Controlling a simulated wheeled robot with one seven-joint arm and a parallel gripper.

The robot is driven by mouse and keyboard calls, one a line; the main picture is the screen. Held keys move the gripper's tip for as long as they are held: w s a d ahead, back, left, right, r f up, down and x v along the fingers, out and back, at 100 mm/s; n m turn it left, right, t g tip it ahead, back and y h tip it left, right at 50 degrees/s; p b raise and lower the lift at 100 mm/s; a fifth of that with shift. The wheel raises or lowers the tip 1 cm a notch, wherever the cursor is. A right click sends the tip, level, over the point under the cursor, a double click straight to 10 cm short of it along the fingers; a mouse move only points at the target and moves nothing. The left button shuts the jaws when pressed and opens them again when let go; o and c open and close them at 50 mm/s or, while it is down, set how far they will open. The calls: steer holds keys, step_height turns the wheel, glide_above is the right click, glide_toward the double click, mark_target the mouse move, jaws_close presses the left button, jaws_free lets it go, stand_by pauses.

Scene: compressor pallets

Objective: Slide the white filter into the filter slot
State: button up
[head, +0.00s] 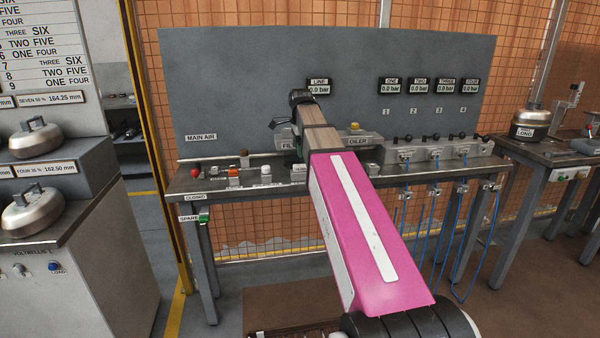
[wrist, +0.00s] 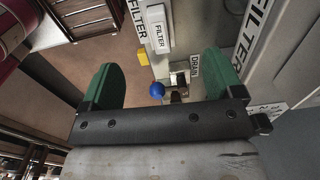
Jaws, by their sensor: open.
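In the wrist view a white block labelled FILTER (wrist: 158,30) stands against the grey unit, beyond my fingertips. I cannot tell whether it sits in the slot or in front of it. A larger FILTER label (wrist: 136,18) is on the grey face beside it. My gripper (wrist: 162,78) is open, its two green fingers wide apart with nothing held between them. In the head view my arm hides the gripper and most of the filter unit; only the start of its label (head: 287,146) shows. The slot opening is not clearly visible.
A blue ball knob (wrist: 157,90) and a DRAIN label (wrist: 195,66) lie between and beyond the fingers, with a yellow block (wrist: 143,57) nearby. The bench (head: 215,184) carries a red knob (head: 196,173), a white knob (head: 266,171) and the oiler (head: 358,140). Blue hoses hang at right.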

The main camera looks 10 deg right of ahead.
steer(key=shift+w+f, duration=0.1)
steer(key=shift+f, duration=3.55)
jaws_close()
steer(key=shift+r, duration=0.25)
steer(key=shift+r, duration=2.8)
steer(key=shift+r, duration=0.25)
steer(key=shift+r, duration=0.1)
